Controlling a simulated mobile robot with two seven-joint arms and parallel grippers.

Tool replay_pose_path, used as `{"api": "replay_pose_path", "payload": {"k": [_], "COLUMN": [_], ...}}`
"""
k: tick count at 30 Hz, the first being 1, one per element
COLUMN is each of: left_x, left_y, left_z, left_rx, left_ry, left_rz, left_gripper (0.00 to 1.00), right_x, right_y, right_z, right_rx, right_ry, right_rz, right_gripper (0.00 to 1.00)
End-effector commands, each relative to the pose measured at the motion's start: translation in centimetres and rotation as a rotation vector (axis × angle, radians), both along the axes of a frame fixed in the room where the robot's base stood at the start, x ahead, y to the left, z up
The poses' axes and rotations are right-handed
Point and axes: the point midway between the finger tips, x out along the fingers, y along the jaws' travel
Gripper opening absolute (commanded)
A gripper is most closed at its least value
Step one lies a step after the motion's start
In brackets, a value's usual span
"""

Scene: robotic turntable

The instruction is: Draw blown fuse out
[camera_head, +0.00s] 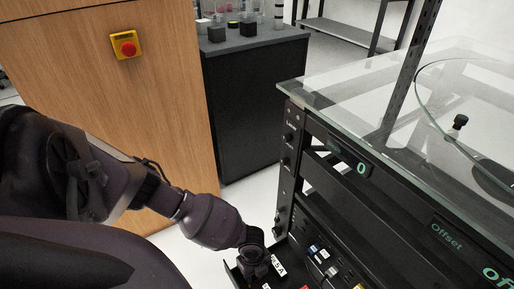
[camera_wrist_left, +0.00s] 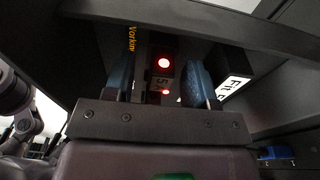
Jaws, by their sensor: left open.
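A second, smaller red glow shows just below. In the head view, my left gripper (camera_head: 256,268) is low at the front left corner of the black rack (camera_head: 330,215); the fuse itself cannot be made out there. My right gripper is not in view.
White labels and small coloured parts (camera_head: 320,254) lie right of my left gripper, low in the rack. A glass top (camera_head: 345,97) covers the rack. In the wrist view, dark panels hem the gripper in, and a blue part (camera_wrist_left: 277,153) is at lower right.

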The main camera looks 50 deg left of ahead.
Motion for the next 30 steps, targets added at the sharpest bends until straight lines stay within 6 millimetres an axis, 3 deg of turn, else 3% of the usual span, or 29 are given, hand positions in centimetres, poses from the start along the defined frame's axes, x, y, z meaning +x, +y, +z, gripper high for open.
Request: {"api": "replay_pose_path", "payload": {"k": [10, 20, 30], "left_x": [0.08, 0.05, 0.16], "left_y": [-0.03, -0.03, -0.02], "left_z": [-0.25, -0.26, 0.32], "left_rx": [0.0, 0.0, 0.001], "left_ry": [-0.001, -0.001, -0.003], "left_rz": [0.0, 0.001, 0.0], "left_gripper": [0.51, 0.02, 0.0], "right_x": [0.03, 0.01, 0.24], "right_y": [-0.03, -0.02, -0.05], "right_z": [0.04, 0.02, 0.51], "right_rx": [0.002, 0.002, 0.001], "right_ry": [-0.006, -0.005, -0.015], "right_rz": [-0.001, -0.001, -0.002], "right_gripper": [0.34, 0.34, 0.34]}}
